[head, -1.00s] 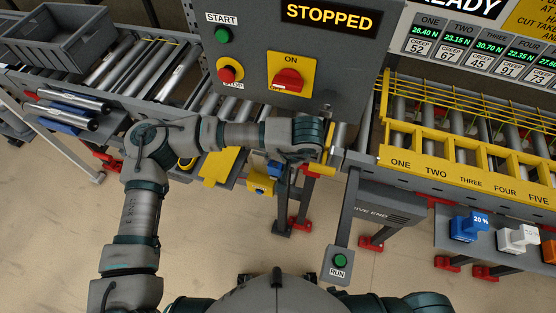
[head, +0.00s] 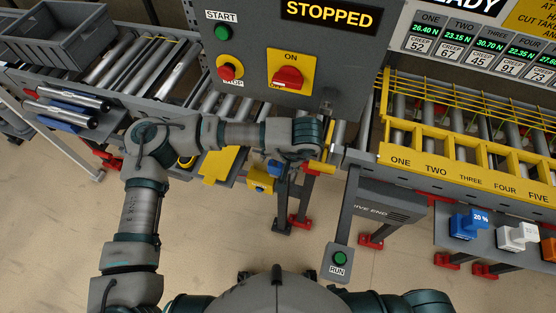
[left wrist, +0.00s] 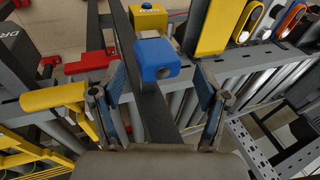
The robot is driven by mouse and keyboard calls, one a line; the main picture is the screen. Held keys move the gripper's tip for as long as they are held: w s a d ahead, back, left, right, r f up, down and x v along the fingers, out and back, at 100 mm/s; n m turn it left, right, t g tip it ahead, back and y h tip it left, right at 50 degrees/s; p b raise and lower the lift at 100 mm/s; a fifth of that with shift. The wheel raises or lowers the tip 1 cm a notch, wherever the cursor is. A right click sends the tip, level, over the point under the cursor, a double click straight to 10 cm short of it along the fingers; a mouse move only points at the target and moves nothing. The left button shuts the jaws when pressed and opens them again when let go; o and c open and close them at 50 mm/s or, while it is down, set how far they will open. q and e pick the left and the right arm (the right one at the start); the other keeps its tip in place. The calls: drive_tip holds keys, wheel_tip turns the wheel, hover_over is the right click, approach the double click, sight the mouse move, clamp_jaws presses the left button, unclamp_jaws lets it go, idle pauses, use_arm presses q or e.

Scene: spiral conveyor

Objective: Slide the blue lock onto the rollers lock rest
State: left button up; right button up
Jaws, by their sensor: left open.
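The blue lock (left wrist: 157,62) shows in the left wrist view between and a little past my open left fingers (left wrist: 160,92), with a gap on each side. In the head view a small part of it (head: 274,168) shows below my left forearm. It is beside a yellow block (left wrist: 148,18) with a small label, which also shows in the head view (head: 260,179). The label is too small to read, and I cannot tell whether this block is the rollers lock rest. In the head view my left wrist hides most of the gripper. My right gripper is out of view.
A grey control panel (head: 348,62) with a red switch (head: 288,78) stands behind my left arm, under a STOPPED sign. Rollers and a yellow rail (head: 470,170) are to the right. More locks (head: 468,226) sit on a shelf at right. A grey crate (head: 62,40) is at upper left.

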use_arm(q)
drive_tip(key=shift+d+r, duration=0.1)
drive_tip(key=shift+r, duration=0.25)
drive_tip(key=v, duration=1.1)
drive_tip(key=shift+s+d, duration=0.15)
drive_tip(key=shift+s, duration=0.05)
